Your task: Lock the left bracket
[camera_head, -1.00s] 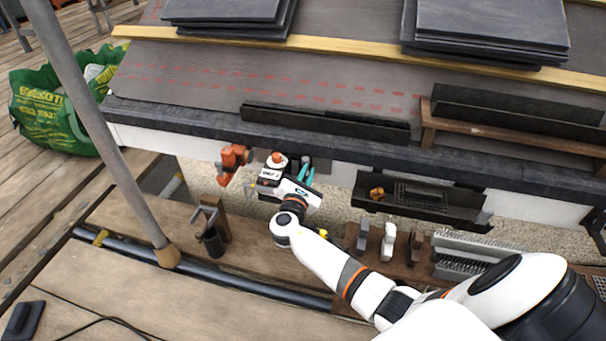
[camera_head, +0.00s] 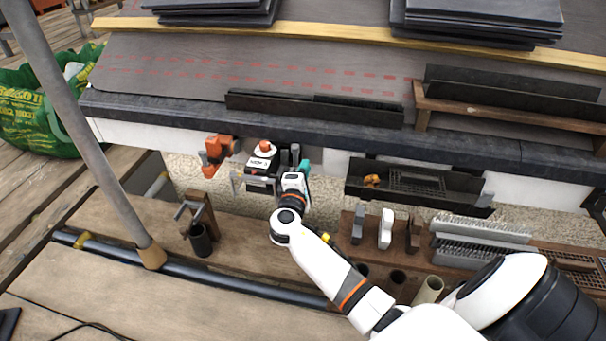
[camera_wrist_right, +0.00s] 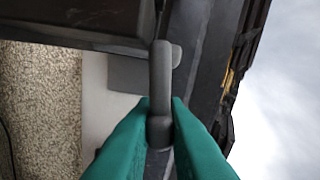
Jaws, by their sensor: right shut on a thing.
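My right gripper (camera_head: 304,166) reaches up to the wall under the dark eave edge, its teal fingertips partly visible in the head view. In the right wrist view, its two teal fingers (camera_wrist_right: 160,115) are shut on a grey lever (camera_wrist_right: 161,82). The lever is rounded and stands lengthwise between the fingertips. A flat grey plate (camera_wrist_right: 128,73) lies behind it, apparently part of the bracket. A dark trough-like body (camera_wrist_right: 70,18) is beside the lever's upper end. I cannot tell whether the bracket is latched. My left gripper is not in view.
A device with an orange cap (camera_head: 263,152) and an orange tool (camera_head: 217,152) are close left of my right gripper. A dark tray (camera_head: 410,186) is to its right. A grey pole (camera_head: 85,130) crosses the left side. Stacked slates (camera_head: 475,20) lie on the roof.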

